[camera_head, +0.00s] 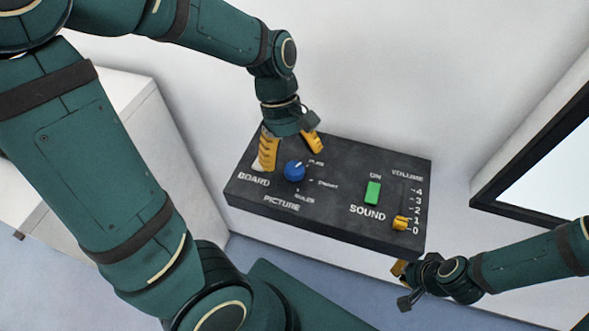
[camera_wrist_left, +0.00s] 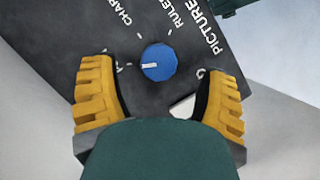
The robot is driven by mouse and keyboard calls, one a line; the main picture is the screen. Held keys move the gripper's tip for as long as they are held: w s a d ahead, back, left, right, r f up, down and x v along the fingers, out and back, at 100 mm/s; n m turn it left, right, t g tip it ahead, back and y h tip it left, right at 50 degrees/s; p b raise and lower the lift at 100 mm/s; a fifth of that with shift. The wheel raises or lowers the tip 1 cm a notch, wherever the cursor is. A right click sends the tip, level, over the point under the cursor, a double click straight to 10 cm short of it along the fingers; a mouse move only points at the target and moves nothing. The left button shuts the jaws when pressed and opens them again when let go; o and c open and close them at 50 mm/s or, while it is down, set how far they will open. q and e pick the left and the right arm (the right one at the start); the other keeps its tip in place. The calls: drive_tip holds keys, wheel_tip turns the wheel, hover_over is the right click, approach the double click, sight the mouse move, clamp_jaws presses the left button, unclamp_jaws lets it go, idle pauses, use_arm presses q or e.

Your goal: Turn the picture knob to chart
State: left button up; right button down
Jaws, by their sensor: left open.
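The blue picture knob (camera_head: 294,171) sits on the dark control panel (camera_head: 335,178). Its white pointer mark faces the upper label, which looks like PLAN; CHART is to the right and RULES below. In the left wrist view the knob (camera_wrist_left: 158,62) lies between the finger lines, its mark facing left, with CHART at the upper left. My left gripper (camera_head: 290,148) is open over the panel, its yellow fingers spread, with nothing between them in clear contact. In the left wrist view the gripper (camera_wrist_left: 165,75) straddles the knob's lower side. My right gripper (camera_head: 403,283) is beside the panel's lower right corner; its jaws are unclear.
A white board control (camera_head: 257,166) is partly hidden by a left finger. A green sound switch (camera_head: 373,193) and a yellow volume slider (camera_head: 400,223) sit on the panel's right half. A dark-framed screen (camera_head: 545,165) stands at the right, a white cabinet (camera_head: 150,125) at the left.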

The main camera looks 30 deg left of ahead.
sight(294, 167)
use_arm(q)
drive_tip(key=shift+b+x, duration=0.35)
drive_tip(key=shift+x, duration=1.3)
drive_tip(key=c, duration=1.2)
